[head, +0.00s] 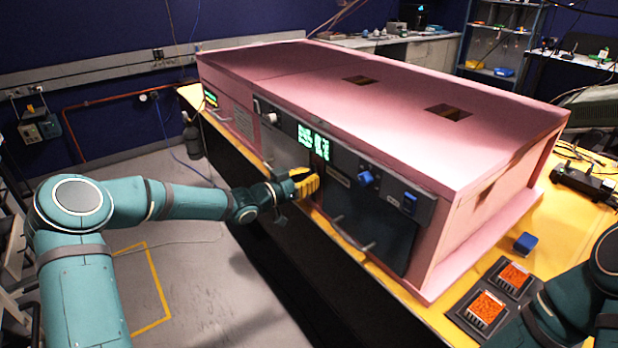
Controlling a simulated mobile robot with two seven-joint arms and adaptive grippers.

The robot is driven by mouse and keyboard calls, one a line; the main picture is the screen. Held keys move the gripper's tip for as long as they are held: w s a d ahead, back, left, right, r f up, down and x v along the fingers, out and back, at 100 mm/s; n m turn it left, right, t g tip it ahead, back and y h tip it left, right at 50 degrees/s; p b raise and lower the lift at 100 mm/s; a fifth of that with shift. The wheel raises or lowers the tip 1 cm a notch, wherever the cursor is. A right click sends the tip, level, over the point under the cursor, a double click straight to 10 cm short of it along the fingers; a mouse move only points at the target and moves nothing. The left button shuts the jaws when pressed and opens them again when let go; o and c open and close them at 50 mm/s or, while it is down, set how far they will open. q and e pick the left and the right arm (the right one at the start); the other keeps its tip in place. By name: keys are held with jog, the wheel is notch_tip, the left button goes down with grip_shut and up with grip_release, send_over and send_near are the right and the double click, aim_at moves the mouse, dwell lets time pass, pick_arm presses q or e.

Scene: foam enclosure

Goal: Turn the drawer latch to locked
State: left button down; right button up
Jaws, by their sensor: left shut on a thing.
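The pink foam enclosure (470,205) stands on a yellow-topped bench, with dark drawer and control panels along its front. My left gripper (304,183) has yellow fingers and is at the front face, left of the dark lower panel (370,220). It is shut on a small part there, which I take to be the drawer latch. The fingers hide that part, so its angle cannot be read. My right arm shows at the lower right, but its gripper is out of view.
A blue knob (366,179) and a blue switch (409,203) sit right of my left gripper. A bar handle (352,238) juts out below. A green-lit display (313,142) is above. Two orange-topped blocks (487,307) and a blue cube (525,243) lie on the bench.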

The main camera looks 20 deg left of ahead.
pick_arm(q)
jog(key=shift+r+n+p, duration=0.15)
jog(key=shift+n+p, duration=0.35)
jog(key=shift+p, duration=0.1)
jog(key=shift+w+a+f+n+p, duration=0.35)
jog(key=shift+n+p, duration=0.95)
jog(key=shift+n, duration=1.45)
jog(key=shift+w+a+f+n+p, duration=0.15)
jog(key=shift+f+n+p, duration=0.3)
jog(key=shift+n+p, duration=1.6)
jog(key=shift+w+a+f+n+p, duration=0.2)
jog(key=shift+f+n+p, duration=0.3)
jog(key=shift+n, duration=3)
pick_arm(e)
notch_tip(320, 180, up, 10)
jog(key=w, duration=0.2)
jog(key=shift+d+f+t, duration=0.25)
jog(key=shift+t, duration=0.05)
pick_arm(q)
jog(key=shift+r, duration=0.1)
jog(key=c, duration=1)
grip_release()
